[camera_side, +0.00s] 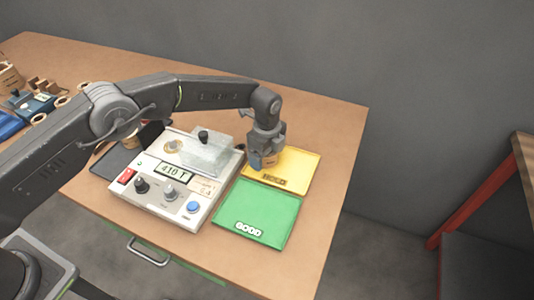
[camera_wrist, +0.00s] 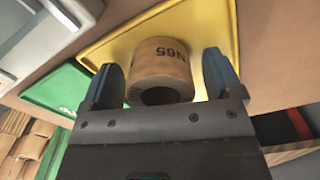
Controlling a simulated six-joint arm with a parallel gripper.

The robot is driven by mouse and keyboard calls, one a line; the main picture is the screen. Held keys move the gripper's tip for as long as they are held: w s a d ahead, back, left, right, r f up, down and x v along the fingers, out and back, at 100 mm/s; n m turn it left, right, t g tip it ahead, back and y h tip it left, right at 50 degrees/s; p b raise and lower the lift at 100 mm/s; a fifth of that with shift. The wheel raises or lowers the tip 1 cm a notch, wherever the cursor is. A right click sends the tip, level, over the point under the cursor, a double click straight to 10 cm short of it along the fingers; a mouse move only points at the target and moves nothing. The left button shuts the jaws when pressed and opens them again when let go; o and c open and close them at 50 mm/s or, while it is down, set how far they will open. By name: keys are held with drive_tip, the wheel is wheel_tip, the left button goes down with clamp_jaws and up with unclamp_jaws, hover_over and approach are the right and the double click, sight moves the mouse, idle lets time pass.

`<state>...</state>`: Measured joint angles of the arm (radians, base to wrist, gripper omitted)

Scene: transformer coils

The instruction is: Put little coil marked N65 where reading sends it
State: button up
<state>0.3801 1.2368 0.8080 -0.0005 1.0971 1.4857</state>
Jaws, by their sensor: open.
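The little coil marked N65 (camera_wrist: 160,65) is a tan ring with a dark bore. In the wrist view it sits between the two blue fingers of my gripper (camera_wrist: 163,85), with small gaps visible at its sides. It is over the yellow HOLD tray (camera_side: 298,168); I cannot tell whether it rests on it. In the side view my gripper (camera_side: 265,160) is low over the left part of that tray and mostly hides the coil. The meter (camera_side: 150,196) has a display (camera_side: 174,170) that seems to read 410 T. The green GOOD tray (camera_side: 258,205) is empty.
Blue and tan parts crowd the far left. Bare tabletop (camera_side: 335,130) lies right of the trays.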

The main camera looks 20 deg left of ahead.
wheel_tip(320, 180, up, 12)
idle(0.4)
drive_tip(key=s+a+r+n+t, duration=0.1)
drive_tip(key=s+a+r+n, duration=0.5)
drive_tip(key=r, duration=0.4)
drive_tip(key=s+a+r+n+t, duration=0.2)
drive_tip(key=s+a+r+n, duration=0.25)
drive_tip(key=a+r, duration=0.35)
drive_tip(key=s+a+n+t, duration=0.1)
drive_tip(key=s+a+n, duration=0.1)
drive_tip(key=s, duration=0.6)
drive_tip(key=s+a+f+n, duration=0.1)
drive_tip(key=s+a+n, duration=0.2)
drive_tip(key=s+n, duration=0.2)
drive_tip(key=s+a+n+t, duration=0.1)
drive_tip(key=s+a+n, duration=0.2)
drive_tip(key=s, duration=0.8)
drive_tip(key=shift+a+f+n+t, duration=0.15)
drive_tip(key=shift+n+t, duration=0.15)
drive_tip(key=shift+n, duration=0.15)
